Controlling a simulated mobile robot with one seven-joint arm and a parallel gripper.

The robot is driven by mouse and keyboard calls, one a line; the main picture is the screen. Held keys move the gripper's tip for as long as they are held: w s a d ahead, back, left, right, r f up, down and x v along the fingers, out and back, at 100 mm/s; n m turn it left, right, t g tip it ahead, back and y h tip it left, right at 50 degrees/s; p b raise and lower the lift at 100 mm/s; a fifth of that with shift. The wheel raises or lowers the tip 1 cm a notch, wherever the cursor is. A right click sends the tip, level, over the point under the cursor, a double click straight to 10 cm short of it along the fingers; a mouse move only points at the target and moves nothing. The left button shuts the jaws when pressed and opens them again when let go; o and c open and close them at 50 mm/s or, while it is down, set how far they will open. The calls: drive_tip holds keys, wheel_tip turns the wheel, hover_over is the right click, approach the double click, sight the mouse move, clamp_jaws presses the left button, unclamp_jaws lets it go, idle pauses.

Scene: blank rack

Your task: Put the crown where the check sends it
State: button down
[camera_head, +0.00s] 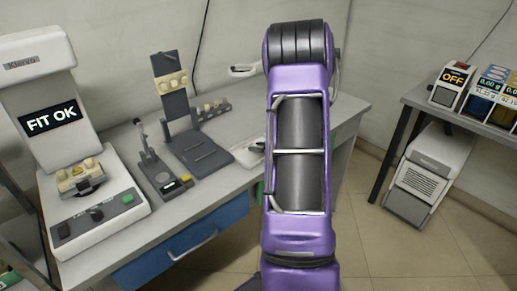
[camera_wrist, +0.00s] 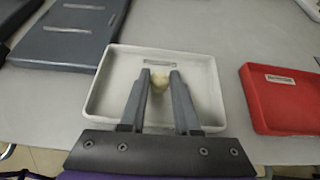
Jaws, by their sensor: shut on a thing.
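The crown (camera_wrist: 160,83) is a small cream-coloured piece between the fingertips of my gripper (camera_wrist: 160,78), which is shut on it. In the wrist view they are over a shallow white tray (camera_wrist: 103,96); I cannot tell whether the crown touches its floor. The check machine (camera_head: 38,78) at the left of the bench has a screen (camera_head: 50,116) reading "FIT OK". A dental model (camera_head: 78,178) sits on the machine's front. In the head view my purple arm hides the crown and most of the white tray (camera_head: 246,157).
A red tray (camera_wrist: 284,97) lies right of the white one. A grey slotted stand (camera_head: 200,152) and a small dark device (camera_head: 160,178) stand on the bench to the left. A second table (camera_head: 470,121) at far right holds boxes and a display reading "OFF".

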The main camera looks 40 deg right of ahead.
drive_tip(key=shift+f, duration=0.1)
drive_tip(key=shift+f, duration=0.15)
drive_tip(key=c, duration=0.6)
unclamp_jaws()
drive_tip(key=shift+c, duration=0.2)
drive_tip(key=shift+r, duration=0.35)
drive_tip(key=p+v, duration=0.1)
drive_tip(key=v, duration=1)
drive_tip(key=shift+s, duration=0.45)
drive_tip(key=shift+r, duration=0.1)
